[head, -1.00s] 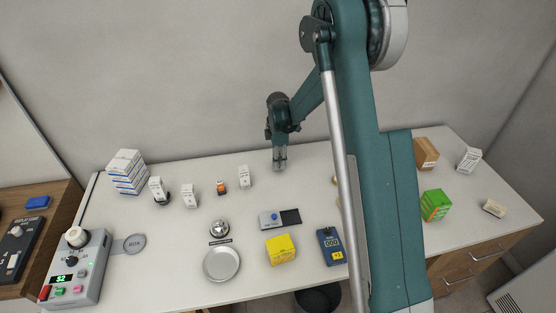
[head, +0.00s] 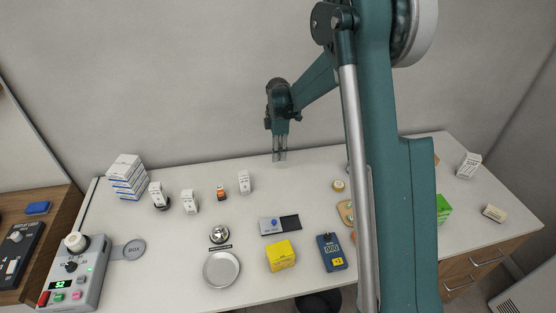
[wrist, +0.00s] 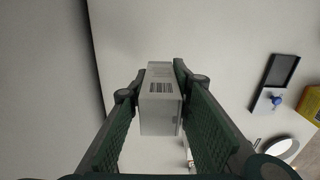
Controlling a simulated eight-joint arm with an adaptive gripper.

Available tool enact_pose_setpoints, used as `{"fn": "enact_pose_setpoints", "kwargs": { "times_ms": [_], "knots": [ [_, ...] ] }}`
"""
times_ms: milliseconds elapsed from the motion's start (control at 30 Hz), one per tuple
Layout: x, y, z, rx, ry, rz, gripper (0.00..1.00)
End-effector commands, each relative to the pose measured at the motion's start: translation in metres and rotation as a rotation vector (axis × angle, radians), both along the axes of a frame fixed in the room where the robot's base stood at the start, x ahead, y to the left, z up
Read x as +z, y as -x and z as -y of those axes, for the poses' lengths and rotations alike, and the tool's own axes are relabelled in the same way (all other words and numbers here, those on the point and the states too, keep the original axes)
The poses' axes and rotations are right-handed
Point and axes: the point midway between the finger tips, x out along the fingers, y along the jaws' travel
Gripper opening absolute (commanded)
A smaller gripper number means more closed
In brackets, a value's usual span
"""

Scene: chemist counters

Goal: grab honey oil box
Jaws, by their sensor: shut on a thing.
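My gripper (head: 279,156) hangs above the back of the white counter (head: 300,190). In the wrist view its two green pads (wrist: 162,115) are closed on the sides of a white box (wrist: 160,112) with a barcode on its end. The box's name cannot be read, so I cannot tell from its print whether it is the honey oil box. In the head view the held box is hard to make out against the pale wall.
Small white boxes (head: 190,202) and a stack of blue-white boxes (head: 127,178) stand at the left. A yellow box (head: 281,255), a round metal pan (head: 221,270) and a blue meter (head: 331,252) are near the front. My arm hides part of a green box (head: 443,208).

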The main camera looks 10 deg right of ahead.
Motion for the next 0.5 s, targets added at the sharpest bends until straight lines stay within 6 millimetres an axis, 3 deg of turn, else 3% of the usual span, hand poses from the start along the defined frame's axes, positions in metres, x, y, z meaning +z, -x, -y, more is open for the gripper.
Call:
{"fn": "enact_pose_setpoints", "kwargs": {
  "times_ms": [200, 500],
  "knots": [
    [0.017, 0.0, 0.0, 0.0, 0.0, 0.0, 0.09],
    [0.019, 0.0, 0.0, 0.0, 0.0, 0.0, 0.09]
  ]
}}
